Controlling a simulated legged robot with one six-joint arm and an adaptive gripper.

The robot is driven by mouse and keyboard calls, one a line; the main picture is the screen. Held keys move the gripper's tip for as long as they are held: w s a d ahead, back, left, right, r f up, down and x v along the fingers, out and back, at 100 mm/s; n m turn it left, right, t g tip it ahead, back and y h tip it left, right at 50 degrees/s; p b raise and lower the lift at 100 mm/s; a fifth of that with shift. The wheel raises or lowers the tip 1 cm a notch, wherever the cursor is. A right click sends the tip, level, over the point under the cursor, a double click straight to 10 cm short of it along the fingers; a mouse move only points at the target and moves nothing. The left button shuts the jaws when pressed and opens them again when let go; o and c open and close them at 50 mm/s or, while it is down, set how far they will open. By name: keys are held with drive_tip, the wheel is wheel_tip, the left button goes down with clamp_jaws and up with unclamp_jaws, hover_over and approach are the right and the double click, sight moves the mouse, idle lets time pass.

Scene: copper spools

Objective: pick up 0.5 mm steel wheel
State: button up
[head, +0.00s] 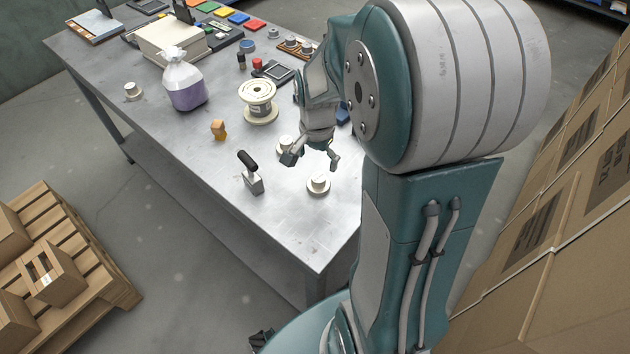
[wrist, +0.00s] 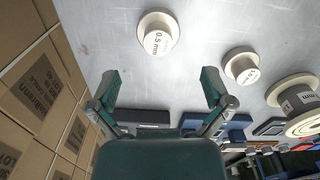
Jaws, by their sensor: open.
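The small pale 0.5 mm wheel (wrist: 157,42) sits on the table at the upper middle of the wrist view, with its label facing up. In the head view it appears to be the small spool (head: 318,185) near the table's right edge. My gripper (head: 312,161) is open and empty above the table, just behind that wheel. In the wrist view my gripper's fingers (wrist: 160,88) are spread wide, and the wheel lies beyond the fingertips, roughly centred between them. No contact shows.
A second small spool (wrist: 242,66) is right of the wheel, its label unclear. Cardboard boxes (wrist: 45,85) are at the left.

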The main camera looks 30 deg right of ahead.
sight(320, 177)
wheel_tip(320, 177, down, 3)
drive_tip(key=shift+d+r, duration=0.15)
drive_tip(key=shift+r, duration=0.05)
drive_tip(key=shift+d+f, duration=0.2)
drive_tip(key=shift+f, duration=0.1)
wheel_tip(320, 177, down, 4)
drive_tip(key=shift+d+f, duration=0.1)
drive_tip(key=shift+f, duration=0.15)
drive_tip(key=shift+a+f, duration=0.25)
drive_tip(key=shift+f, duration=0.05)
drive_tip(key=shift+d, duration=0.15)
drive_tip(key=c, duration=1)
drive_tip(key=shift+s, duration=0.15)
